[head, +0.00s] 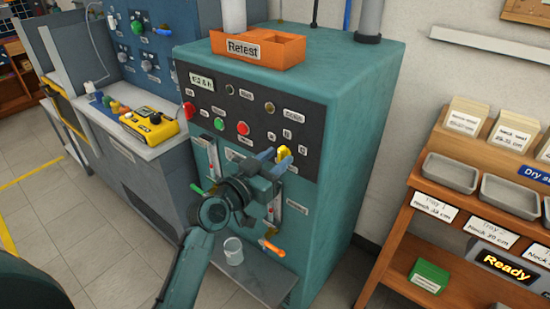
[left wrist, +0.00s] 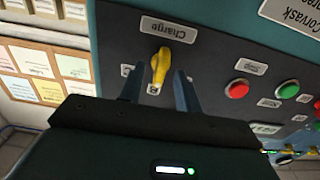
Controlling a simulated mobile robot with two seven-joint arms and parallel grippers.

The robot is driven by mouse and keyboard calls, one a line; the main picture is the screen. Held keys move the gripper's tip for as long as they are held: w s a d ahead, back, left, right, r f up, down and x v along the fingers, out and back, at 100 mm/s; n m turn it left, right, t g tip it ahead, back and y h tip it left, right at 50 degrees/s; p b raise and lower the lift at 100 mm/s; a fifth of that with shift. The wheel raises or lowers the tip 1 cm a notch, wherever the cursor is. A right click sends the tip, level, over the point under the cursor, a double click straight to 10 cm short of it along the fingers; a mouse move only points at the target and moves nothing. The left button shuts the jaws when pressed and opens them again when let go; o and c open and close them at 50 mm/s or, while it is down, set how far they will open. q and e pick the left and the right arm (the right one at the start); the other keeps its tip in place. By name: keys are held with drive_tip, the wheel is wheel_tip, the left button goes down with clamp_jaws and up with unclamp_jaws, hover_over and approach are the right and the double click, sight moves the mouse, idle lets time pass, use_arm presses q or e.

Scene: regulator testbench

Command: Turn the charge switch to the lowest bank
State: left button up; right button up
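The charge switch (head: 284,152) is a yellow knob on the dark panel of the teal test cabinet. In the left wrist view, the switch (left wrist: 160,68) shows below an upside-down "Charge" label (left wrist: 168,29), with small number plates around it that I cannot read. My left gripper (head: 275,158) is at the panel's right side, close to the switch. Its two blue fingers (left wrist: 158,86) are open, one on either side of the knob, with a gap showing to each. I cannot tell whether the fingertips reach the knob's depth. My right gripper is not in view.
Red (head: 243,128) and green (head: 219,124) buttons sit left of the switch. An orange "Retest" tray (head: 285,52) lies on the cabinet. A white cup (head: 233,251) stands on the low shelf under my arm. A wooden rack (head: 418,190) with grey trays stands at right.

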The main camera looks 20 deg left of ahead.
use_arm(q)
drive_tip(key=shift+w, duration=0.1)
drive_tip(key=shift+c, duration=0.4)
clamp_jaws()
